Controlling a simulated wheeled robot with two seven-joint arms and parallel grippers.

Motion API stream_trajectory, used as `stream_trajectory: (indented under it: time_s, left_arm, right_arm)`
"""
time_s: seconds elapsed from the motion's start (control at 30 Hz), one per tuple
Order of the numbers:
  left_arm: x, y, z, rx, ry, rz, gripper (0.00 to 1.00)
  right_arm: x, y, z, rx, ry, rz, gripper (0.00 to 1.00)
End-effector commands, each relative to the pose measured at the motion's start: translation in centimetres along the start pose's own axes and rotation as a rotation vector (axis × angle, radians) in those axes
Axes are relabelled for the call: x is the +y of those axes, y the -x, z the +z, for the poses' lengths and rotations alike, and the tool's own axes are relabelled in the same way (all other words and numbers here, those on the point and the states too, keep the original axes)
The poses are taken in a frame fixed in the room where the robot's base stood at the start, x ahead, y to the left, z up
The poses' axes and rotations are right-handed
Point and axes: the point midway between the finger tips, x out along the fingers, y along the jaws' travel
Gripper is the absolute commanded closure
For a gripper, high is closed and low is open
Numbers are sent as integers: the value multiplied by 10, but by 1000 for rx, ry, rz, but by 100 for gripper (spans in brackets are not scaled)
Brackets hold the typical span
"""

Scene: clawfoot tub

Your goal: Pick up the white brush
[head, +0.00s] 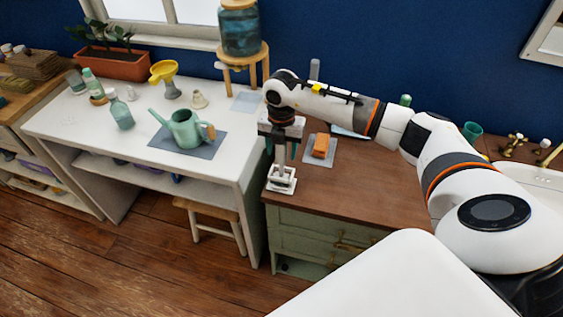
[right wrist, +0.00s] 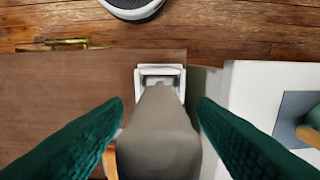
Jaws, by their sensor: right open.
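The white brush (head: 282,180) stands near the left front corner of the brown wooden cabinet top. It has a squarish white base. In the right wrist view the white base (right wrist: 160,72) shows beyond a grey-brown upright part (right wrist: 158,130), which looks like its handle. My right gripper (head: 281,150) points down over the brush. Its green fingers (right wrist: 160,108) are open, one on each side of the grey-brown part, with gaps visible on both sides. The brush's upper part is largely hidden by the gripper in the head view. My left gripper is in no view.
An orange block (head: 325,145) on a grey mat lies right of the gripper. A white table (head: 90,130) stands to the left, holding a green watering can (head: 184,130), a bottle (head: 121,112) and a yellow funnel (head: 164,71). A wooden stool (head: 215,212) is below. The cabinet's front right is clear.

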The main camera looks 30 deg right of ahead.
Motion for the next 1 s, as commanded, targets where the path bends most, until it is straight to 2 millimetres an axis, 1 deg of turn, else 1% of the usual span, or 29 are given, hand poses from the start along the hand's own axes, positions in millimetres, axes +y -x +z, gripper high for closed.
stream_trajectory:
  time_s: [0.03,0.13,0.37,0.47,0.5,0.67,0.9,1.0]
  left_arm:
    - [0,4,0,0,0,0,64]
    - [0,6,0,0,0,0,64]
    - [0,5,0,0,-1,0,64]
    - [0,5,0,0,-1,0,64]
    - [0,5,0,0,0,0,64]
    - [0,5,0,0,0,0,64]
    - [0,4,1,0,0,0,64]
    - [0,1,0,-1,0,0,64]
  right_arm:
    - [0,-5,0,-1,0,1,47]
    - [0,-13,0,-1,1,0,47]
    - [0,-16,0,1,1,-1,47]
    - [0,-15,0,1,1,-1,62]
    - [0,-15,0,1,1,-1,69]
    - [0,-15,0,1,1,-1,95]
    - [0,-14,0,1,1,-2,96]
    - [-1,-7,-1,3,0,-3,96]
